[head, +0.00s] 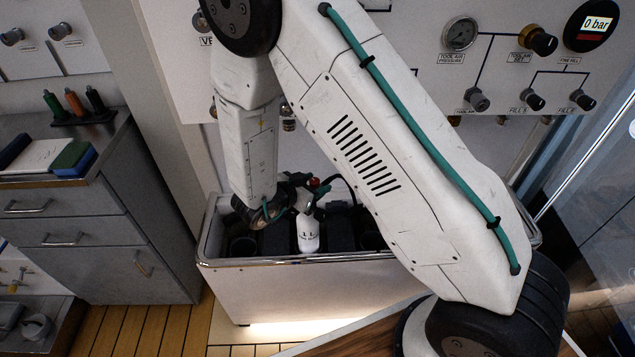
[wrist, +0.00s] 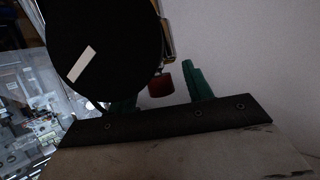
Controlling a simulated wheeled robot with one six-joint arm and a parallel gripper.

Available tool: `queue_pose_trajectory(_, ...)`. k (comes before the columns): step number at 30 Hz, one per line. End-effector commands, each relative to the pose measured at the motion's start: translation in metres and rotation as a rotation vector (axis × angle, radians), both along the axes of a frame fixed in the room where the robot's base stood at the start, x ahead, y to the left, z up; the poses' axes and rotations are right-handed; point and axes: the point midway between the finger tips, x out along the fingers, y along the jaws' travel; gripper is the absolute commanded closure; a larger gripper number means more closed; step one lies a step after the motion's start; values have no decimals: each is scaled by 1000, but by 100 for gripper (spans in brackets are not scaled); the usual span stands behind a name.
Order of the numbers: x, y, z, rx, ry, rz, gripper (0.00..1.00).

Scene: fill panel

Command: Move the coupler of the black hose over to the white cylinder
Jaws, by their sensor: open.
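The white cylinder (head: 308,234) stands upright in the white bin (head: 300,261), in the head view. A black hose (head: 348,184) arches from near its top towards the right. A small red part (head: 314,182) shows at that end of the hose; I cannot tell whether the coupler sits on the cylinder. My gripper (head: 312,199) is just above the white cylinder, with teal fingers. In the wrist view my gripper (wrist: 160,96) is open, with a dark red knob (wrist: 161,84) between its fingers and a large black round body beside it. Contact is unclear.
Dark cylinders stand in the bin beside the white one. The wall panel (head: 420,85) with gauges and knobs is behind. A grey drawer cabinet (head: 90,215) stands at left. Wood floor (head: 140,325) is clear in front of the cabinet.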

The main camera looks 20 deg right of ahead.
Motion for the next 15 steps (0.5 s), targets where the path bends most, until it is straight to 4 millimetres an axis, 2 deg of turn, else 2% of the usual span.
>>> queue_pose_trajectory(3, -9, 19, 9, 1, -3, 4, 50)
queue_pose_trajectory(9, -21, 43, 20, 1, -2, 2, 50)
queue_pose_trajectory(15, -26, 51, 24, 0, 0, 0, 50)
